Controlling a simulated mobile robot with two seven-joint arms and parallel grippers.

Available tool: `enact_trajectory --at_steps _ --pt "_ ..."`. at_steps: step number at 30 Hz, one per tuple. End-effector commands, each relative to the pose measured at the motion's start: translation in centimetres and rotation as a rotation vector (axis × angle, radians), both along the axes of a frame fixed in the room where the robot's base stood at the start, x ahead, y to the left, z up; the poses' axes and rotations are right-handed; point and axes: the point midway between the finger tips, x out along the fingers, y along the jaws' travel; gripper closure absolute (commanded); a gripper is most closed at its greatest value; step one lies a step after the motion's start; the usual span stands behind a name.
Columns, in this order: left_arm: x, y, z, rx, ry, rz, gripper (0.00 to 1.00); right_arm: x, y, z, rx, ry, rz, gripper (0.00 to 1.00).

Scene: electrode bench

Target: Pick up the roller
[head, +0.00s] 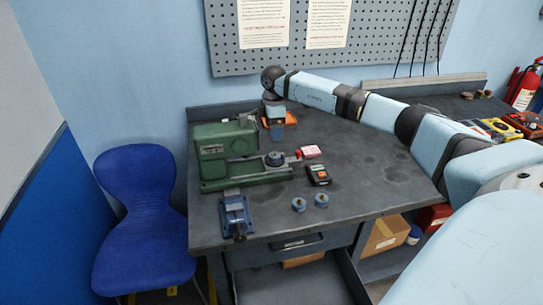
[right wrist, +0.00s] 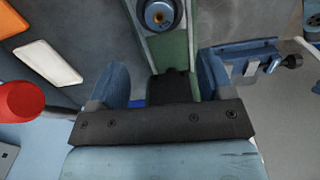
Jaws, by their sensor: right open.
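A round blue piece with a brass centre (right wrist: 160,14) sits on the green machine's bed at the top of the right wrist view. In the head view a dark round part (head: 274,159) sits on that bed. Two small blue round pieces with brass centres stand on the bench front, one at left (head: 299,204) and one at right (head: 322,200). I cannot tell for sure which is the roller. My right gripper (head: 276,131) is above the back of the bench, beside the machine, its blue fingers apart (right wrist: 160,80) and empty. My left gripper is out of view.
The green machine (head: 212,150) fills the bench's left. A blue vise (head: 236,214) is at its front. A red-and-white box (head: 311,151) and a black-orange device (head: 318,175) lie to its right. A red knob (right wrist: 22,101) shows near my gripper. The bench's right is clear.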

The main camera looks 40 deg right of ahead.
Motion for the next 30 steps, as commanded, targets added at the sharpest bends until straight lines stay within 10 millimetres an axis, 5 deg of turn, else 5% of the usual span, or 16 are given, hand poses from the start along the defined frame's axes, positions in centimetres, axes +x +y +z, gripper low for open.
enact_trajectory --at_steps 6,21,30 --pt "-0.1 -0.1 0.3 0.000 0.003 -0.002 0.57 0.0 0.0 -4.1 0.000 0.001 0.001 0.26" --pt "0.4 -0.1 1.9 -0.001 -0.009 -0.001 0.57 -0.1 -0.2 -9.6 0.001 0.002 0.001 0.26" --pt "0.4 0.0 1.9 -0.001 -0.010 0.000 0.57 0.0 -0.3 -10.7 0.000 -0.001 0.001 0.26"
